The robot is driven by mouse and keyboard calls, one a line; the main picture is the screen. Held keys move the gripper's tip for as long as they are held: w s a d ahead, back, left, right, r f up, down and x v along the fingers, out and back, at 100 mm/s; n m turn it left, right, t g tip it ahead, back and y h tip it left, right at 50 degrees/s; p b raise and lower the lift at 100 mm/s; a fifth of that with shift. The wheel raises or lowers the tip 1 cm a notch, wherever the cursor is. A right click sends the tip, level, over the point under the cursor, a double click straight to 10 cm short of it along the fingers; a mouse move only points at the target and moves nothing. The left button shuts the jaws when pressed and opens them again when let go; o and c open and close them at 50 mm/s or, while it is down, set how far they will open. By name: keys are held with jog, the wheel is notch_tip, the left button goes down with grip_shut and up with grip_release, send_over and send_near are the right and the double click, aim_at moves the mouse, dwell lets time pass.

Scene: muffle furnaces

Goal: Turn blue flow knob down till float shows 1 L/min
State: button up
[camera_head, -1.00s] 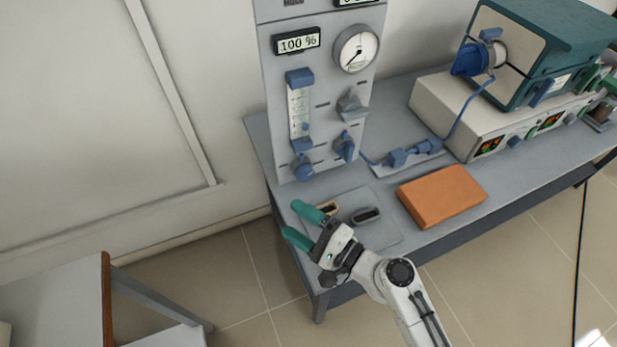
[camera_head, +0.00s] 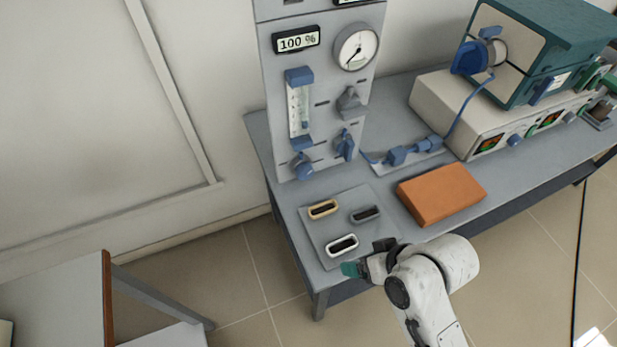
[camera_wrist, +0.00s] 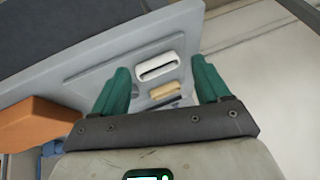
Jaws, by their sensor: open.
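A grey upright panel (camera_head: 322,100) carries a clear flow tube (camera_head: 299,108) between two blue end blocks. A small dark blue float seems to sit low in the tube; its exact reading is too small to tell. A round blue knob (camera_head: 303,169) is just below the tube. A second blue knob (camera_head: 345,144) is to its right. My gripper (camera_head: 352,269) is at the bench's front edge, well below and apart from both knobs. In the wrist view my gripper (camera_wrist: 160,84) has its two teal fingers spread, with nothing held between them.
A grey plate (camera_head: 320,252) with beige, grey and white oblong rings lies before the panel. An orange block (camera_head: 441,195) is to its right. A blue hose (camera_head: 466,110) runs to a teal furnace (camera_head: 545,50). A display reads 100 %, beside a dial gauge (camera_head: 356,48).

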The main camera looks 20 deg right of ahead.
jog(key=w+a+r+m+t+y, duration=0.4)
jog(key=w+a+m+t+y, duration=0.35)
jog(key=w+a+m, duration=0.3)
jog(key=m+t+h, duration=0.5)
jog(key=m+h, duration=0.5)
jog(key=m, duration=1.3)
send_near(307, 175)
jog(key=shift+s+a+f, duration=0.1)
jog(key=shift+s+a, duration=0.1)
jog(key=shift+s, duration=0.75)
jog(key=shift+w, duration=0.25)
jog(key=w+p, duration=0.1)
jog(key=w, duration=0.9)
jog(key=shift+w, duration=0.1)
